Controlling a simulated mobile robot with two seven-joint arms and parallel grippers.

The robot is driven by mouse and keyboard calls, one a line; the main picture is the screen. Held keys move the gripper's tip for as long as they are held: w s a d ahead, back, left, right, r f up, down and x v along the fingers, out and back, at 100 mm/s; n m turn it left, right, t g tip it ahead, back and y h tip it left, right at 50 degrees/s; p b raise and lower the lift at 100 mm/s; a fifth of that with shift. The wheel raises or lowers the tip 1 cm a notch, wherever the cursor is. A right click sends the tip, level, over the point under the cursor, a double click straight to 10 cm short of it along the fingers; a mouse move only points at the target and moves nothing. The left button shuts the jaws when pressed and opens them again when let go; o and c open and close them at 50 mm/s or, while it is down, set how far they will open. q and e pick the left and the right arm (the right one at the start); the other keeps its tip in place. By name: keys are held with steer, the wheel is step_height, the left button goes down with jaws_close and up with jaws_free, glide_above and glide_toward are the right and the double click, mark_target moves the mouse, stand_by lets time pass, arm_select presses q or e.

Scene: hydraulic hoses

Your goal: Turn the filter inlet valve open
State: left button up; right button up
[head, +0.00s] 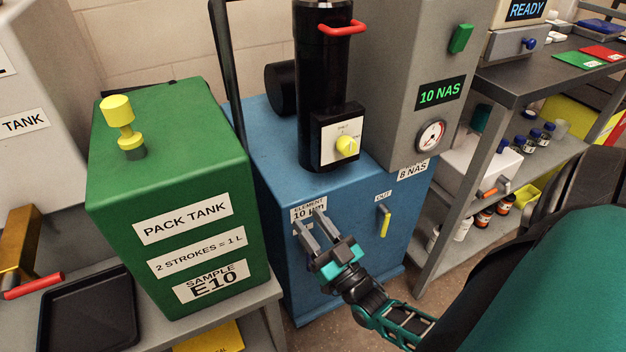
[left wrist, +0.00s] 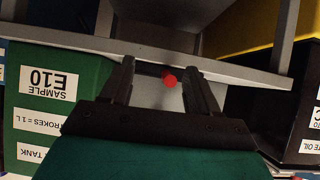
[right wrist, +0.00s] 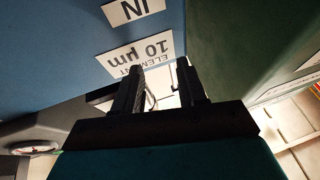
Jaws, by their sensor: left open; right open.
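The blue filter unit (head: 285,262) stands in the middle of the head view. Its front carries an "ELEMENT 10 µm" label (head: 301,212) and an "OUT" label with a yellow lever (head: 385,221) hanging below it. My right gripper (head: 308,224) is open in front of the unit's left part, partly covering the labels there. The right wrist view shows the "IN" label (right wrist: 135,10) upside down, beside the element label, above my open fingers (right wrist: 160,68). I cannot make out the inlet valve itself. My left gripper (left wrist: 153,66) is open and empty, outside the head view.
The green pack tank (head: 175,190) stands close to the left of the filter unit. A red round end (left wrist: 169,80) shows between my left fingers. A grey shelf (head: 500,100) stands right.

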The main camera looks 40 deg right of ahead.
arm_select(q)
step_height(320, 180, up, 3)
steer(key=shift+w+d+f+p, duration=0.1)
steer(key=shift+f+p, duration=0.1)
steer(key=shift+p, duration=0.45)
arm_select(e)
step_height(320, 180, up, 5)
steer(key=shift+f, duration=0.15)
arm_select(q)
steer(key=shift+w+d+r, duration=0.15)
steer(key=shift+w, duration=0.1)
